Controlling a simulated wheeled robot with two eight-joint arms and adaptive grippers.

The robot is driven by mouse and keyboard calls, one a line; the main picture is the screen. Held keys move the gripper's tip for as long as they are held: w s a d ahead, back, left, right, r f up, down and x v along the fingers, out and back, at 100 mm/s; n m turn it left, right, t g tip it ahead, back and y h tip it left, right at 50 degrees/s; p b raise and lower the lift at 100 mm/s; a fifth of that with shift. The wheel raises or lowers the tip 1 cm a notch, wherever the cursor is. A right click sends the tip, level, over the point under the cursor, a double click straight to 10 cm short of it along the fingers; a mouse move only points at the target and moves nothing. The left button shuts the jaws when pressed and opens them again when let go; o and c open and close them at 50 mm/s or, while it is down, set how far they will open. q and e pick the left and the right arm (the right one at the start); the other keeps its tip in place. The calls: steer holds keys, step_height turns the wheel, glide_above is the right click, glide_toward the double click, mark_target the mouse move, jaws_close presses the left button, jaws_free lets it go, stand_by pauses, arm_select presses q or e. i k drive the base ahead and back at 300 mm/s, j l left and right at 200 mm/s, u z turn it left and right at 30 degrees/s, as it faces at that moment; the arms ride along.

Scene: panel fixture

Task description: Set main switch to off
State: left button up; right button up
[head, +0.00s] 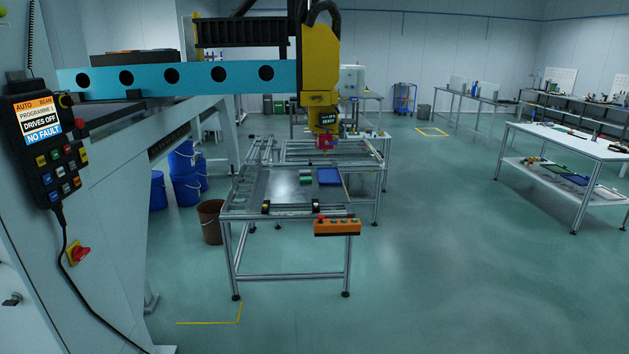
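A red rotary switch on a yellow plate (78,254) is mounted on the pale grey machine cabinet (115,235) at the lower left of the head view. It looks like the main switch. Its red handle appears slanted, but it is too small to read its marked position. Neither of my grippers is in view, and nothing touches the switch.
A control pendant (45,140) hangs above the switch, its screen reading "DRIVES OFF" and "NO FAULT". Its black cable (70,300) runs down close to the switch. A small dark handle (12,299) is on the cabinet. Open floor (450,270) lies right.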

mark_target(79, 253)
steer(key=i, duration=1.4)
steer(key=i+l+u, duration=0.1)
steer(key=i, duration=1.3)
steer(key=u, duration=2.9)
steer(key=k+l+u, duration=0.1)
steer(key=u, duration=0.2)
steer(key=k+l+u, duration=0.1)
steer(key=u, duration=0.25)
